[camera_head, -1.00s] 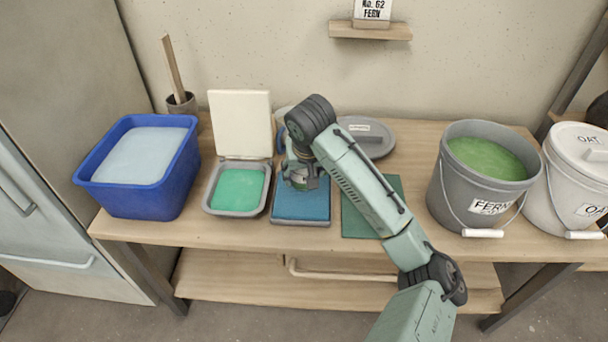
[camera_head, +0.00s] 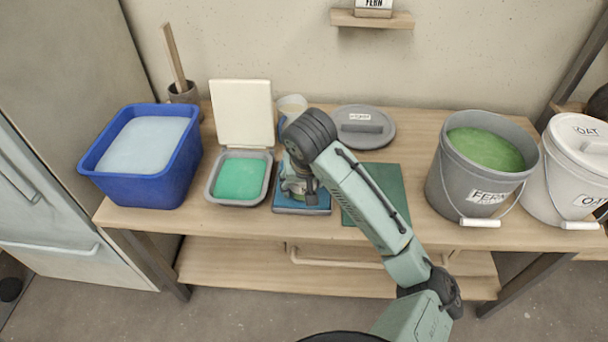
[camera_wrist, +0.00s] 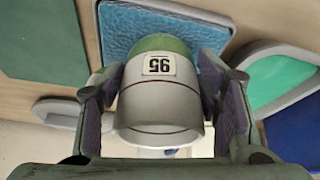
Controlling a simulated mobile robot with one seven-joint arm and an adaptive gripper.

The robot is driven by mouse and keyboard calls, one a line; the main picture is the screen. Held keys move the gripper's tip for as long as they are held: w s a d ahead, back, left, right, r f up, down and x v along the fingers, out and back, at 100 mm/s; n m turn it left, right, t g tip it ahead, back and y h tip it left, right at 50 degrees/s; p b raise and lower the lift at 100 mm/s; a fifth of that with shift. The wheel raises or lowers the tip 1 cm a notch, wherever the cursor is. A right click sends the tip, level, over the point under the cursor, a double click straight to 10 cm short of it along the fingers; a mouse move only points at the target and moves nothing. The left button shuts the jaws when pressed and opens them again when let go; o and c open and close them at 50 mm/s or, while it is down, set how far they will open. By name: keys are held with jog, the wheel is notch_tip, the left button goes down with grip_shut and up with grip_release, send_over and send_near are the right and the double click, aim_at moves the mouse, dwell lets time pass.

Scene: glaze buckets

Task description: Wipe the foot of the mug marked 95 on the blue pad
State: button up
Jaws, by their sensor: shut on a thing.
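The mug marked 95 (camera_wrist: 160,105) is held between the fingers of my gripper (camera_wrist: 163,98) in the wrist view. Its body is pale grey with a green band at the far end, and the 95 label appears upside down. The blue pad (camera_wrist: 128,28) lies in a grey tray just beyond the mug's green end. I cannot tell whether the mug touches the pad. In the head view my gripper (camera_head: 297,190) is over the blue pad (camera_head: 318,207), and the wrist hides most of the mug.
A green sponge tray (camera_head: 240,178) with a raised white lid stands left of the pad, then a blue tub (camera_head: 145,185). A dark green mat (camera_head: 390,185) lies to the right. The FERN bucket (camera_head: 445,185) and white OAT bucket (camera_head: 550,185) stand farther right. A grey lid (camera_head: 380,135) lies behind.

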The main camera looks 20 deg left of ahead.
jog(key=shift+r, duration=0.15)
notch_tip(320, 180, up, 7)
jog(key=p, duration=0.7)
jog(key=shift+f, duration=0.25)
dwell(0.3)
